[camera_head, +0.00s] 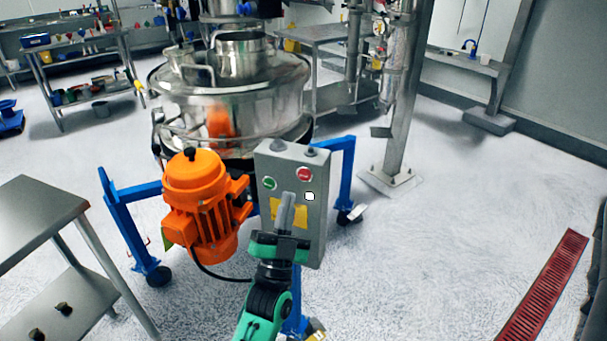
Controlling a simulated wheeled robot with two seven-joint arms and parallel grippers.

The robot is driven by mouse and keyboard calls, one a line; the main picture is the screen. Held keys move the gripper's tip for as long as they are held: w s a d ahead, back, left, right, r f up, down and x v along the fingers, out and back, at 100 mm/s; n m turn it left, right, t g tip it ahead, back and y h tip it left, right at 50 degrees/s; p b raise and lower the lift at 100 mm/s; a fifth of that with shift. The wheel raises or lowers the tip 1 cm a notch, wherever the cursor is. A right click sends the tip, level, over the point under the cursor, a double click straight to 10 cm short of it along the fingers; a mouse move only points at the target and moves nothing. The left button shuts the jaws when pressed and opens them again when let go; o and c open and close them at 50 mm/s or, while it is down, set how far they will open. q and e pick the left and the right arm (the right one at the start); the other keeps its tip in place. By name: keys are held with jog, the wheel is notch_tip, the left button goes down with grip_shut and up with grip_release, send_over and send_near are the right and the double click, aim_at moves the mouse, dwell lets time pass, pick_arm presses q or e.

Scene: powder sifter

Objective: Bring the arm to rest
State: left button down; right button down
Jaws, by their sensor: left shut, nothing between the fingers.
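My left arm, green and black, reaches up from the bottom middle of the head view. Its gripper (287,208) is shut and empty, with the grey fingers together and pointing up. It appears in front of the grey control box (312,225), over its yellow label. The box has a green button (269,183), a red button (304,174) and a white button or switch (309,196). I cannot tell whether the fingertips touch the box. My right gripper is not in view.
An orange motor (203,205) stands left of the box, below the steel sifter (235,95) on a blue wheeled frame (135,192). A steel table (40,217) is at the left. A steel post (402,110) rises behind. The floor at right is clear up to a red grate (543,285).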

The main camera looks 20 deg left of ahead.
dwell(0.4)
